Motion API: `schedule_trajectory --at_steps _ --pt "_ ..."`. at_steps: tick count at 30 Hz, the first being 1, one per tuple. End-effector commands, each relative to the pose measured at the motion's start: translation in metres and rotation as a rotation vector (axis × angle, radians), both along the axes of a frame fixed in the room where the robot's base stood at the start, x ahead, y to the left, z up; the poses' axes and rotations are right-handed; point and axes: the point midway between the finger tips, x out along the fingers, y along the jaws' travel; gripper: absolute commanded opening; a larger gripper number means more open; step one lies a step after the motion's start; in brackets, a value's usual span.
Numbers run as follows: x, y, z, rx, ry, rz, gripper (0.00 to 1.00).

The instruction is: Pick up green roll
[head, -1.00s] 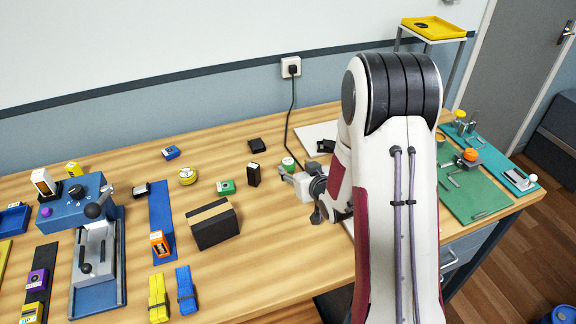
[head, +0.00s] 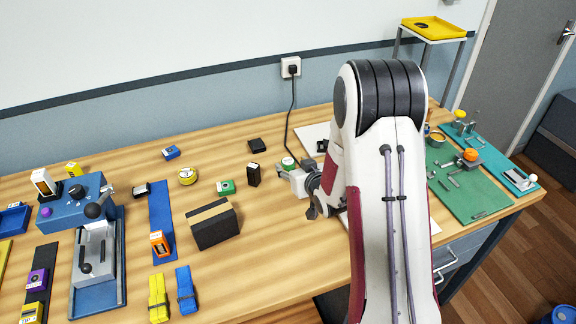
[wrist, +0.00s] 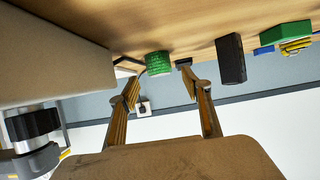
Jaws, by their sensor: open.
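The green roll (head: 288,162), a short green cylinder with a pale top, stands on the wooden table. In the head view, my gripper (head: 283,171) is right beside it and partly covers its lower side. In the wrist view, which is upside down, the green roll (wrist: 158,64) shows dark printing on its side. My gripper (wrist: 158,80) is open there, with its fingers spread to both sides and the roll lined up between the tips. I cannot tell whether the roll is inside the fingers or just beyond them. Nothing is held.
A black upright box (head: 253,175) stands close to the left of the roll, and a green box (head: 225,187) lies further left. A flat black item (head: 257,145) is behind. A black cable (head: 288,120) hangs from the wall socket behind the roll. A large black box (head: 214,224) stands in front left.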

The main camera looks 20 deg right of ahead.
Motion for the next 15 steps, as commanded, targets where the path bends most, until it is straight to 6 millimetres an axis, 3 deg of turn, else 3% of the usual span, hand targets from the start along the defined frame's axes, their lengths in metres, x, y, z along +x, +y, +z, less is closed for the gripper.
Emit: schedule_trajectory --at_steps 15 --pt "0.039 0.0 -0.019 0.0 0.0 0.0 0.48"
